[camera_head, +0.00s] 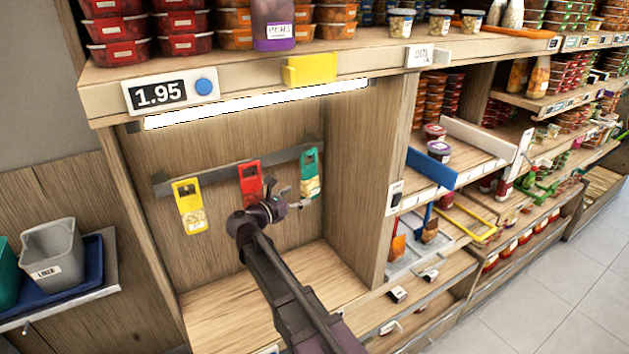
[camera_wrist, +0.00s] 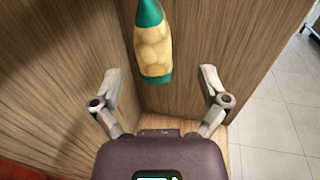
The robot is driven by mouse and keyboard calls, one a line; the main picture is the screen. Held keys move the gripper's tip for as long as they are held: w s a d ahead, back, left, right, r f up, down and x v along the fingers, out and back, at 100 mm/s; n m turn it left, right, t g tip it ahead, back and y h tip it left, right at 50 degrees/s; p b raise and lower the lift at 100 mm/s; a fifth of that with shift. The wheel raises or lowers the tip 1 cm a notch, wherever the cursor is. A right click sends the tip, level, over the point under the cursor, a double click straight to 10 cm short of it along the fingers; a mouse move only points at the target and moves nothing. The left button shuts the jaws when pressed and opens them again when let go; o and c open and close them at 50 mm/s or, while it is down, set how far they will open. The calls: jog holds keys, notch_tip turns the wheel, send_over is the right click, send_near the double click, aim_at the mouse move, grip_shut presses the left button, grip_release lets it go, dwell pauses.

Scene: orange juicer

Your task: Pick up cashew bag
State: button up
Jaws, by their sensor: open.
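Three hanging bags show in the head view: a yellow-topped bag (camera_head: 190,207) with pale contents at left, a red bag (camera_head: 249,176) in the middle, and a green-topped bag (camera_head: 310,176) with pale nuts at right. I cannot read which is labelled cashew. My gripper (camera_head: 289,193) is in front of the rail, just left of the green bag, and partly hides the red one. The fingers are spread and empty, apart from the bag.
The bags hang on a dark rail (camera_head: 220,172) inside a wooden alcove. Its right side panel (camera_head: 375,190) stands close to the green bag. A shelf with a 1.95 price tag (camera_head: 170,93) overhangs above. The alcove floor (camera_head: 225,312) is bare.

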aim_at(314, 182)
jog(key=shift+a+r, duration=0.2)
jog(key=shift+a, duration=0.15)
jog(key=shift+w, duration=0.1)
jog(key=shift+x, duration=1.25)
jog(key=shift+x, duration=2.6)
jog(key=shift+r, duration=0.15)
grip_shut()
jog(key=shift+r+p, duration=0.15)
jog(key=shift+p, duration=0.15)
